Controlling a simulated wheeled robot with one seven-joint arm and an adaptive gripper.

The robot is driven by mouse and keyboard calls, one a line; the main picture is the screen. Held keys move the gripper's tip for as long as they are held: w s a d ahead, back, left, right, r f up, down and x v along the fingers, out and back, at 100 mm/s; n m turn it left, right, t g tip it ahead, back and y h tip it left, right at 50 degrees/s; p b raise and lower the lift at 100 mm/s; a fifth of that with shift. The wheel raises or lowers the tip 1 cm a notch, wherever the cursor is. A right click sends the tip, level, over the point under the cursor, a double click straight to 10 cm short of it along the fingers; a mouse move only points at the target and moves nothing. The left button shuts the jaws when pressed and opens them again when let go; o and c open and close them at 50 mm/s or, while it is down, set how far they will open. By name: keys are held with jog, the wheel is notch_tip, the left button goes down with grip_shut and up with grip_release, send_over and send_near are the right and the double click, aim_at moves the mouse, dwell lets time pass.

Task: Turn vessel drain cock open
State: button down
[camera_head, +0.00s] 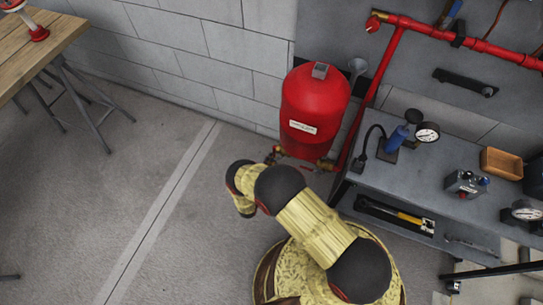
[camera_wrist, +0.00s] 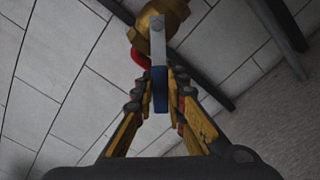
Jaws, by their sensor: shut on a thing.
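The red vessel (camera_head: 315,105) stands upright against the wall in the head view, with a pale label on its front. Small brass fittings (camera_head: 274,154) show at its lower left, just beyond my arm. In the wrist view, the drain cock has a brass body (camera_wrist: 165,14) and a grey metal lever (camera_wrist: 157,42) with a blue grip (camera_wrist: 160,88). The lever points down from the body towards my gripper (camera_wrist: 160,97). The fingers are shut on the blue grip, one on each side. In the head view my arm hides the gripper and most of the cock.
A grey bench (camera_head: 425,180) with gauges, a blue-handled part and a wooden tray stands right of the vessel. A red pipe (camera_head: 378,85) runs down beside the vessel. A wooden table (camera_head: 35,50) is at the far left. The floor (camera_head: 90,190) at left is clear.

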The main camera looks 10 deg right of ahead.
jog(key=shift+w+a+r+m, duration=0.1)
jog(key=shift+a+r+m, duration=0.05)
jog(key=shift+m, duration=0.25)
dwell(0.3)
jog(key=c, duration=1.8)
grip_release()
jog(key=shift+o, duration=0.2)
jog(key=shift+a, duration=0.1)
jog(key=v, duration=1.2)
jog(key=shift+c, duration=0.3)
